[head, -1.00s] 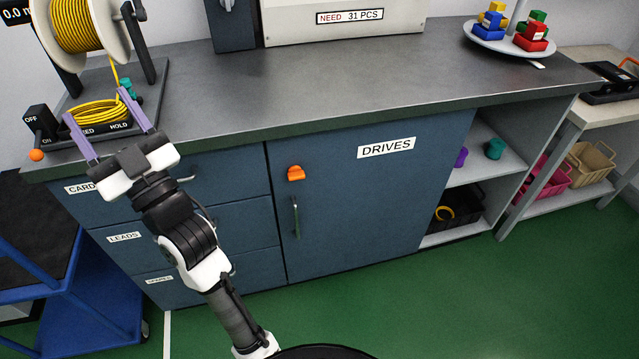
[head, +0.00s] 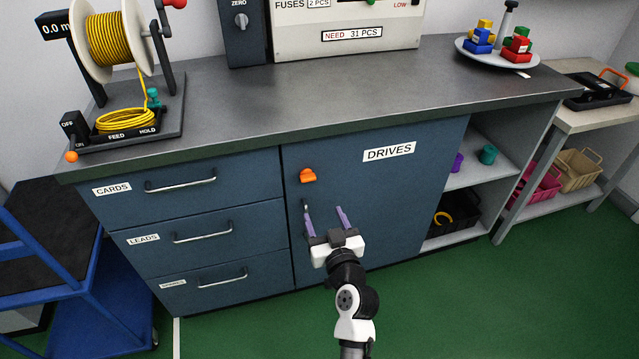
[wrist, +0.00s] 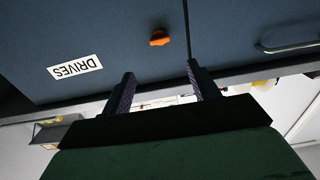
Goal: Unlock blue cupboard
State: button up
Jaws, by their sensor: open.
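The blue cupboard (head: 395,190) has a closed door labelled DRIVES, under the grey worktop. An orange latch knob (head: 308,175) sits at the door's upper left, and it also shows in the wrist view (wrist: 159,38). The door's upright handle (head: 305,208) is below the knob, partly hidden by my gripper. My gripper (head: 325,210) is open and empty, in front of the door, below and slightly right of the knob. In the wrist view, which looks upside down, the fingers (wrist: 163,85) are spread and the knob lies beyond them. I see no contact with the knob.
Drawers with bar handles (head: 180,180) stand left of the door. Open shelves (head: 475,178) with bins are to the right. The worktop holds a yellow cable reel (head: 108,40) and a round tray (head: 498,52). A blue cart (head: 70,250) stands at the left. The green floor ahead is clear.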

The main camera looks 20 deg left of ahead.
aim_at(309, 180)
jog(key=p+x, duration=0.3)
jog(key=x, duration=1)
jog(key=shift+w+a, duration=0.25)
jog(key=shift+w, duration=0.05)
jog(key=c, duration=1)
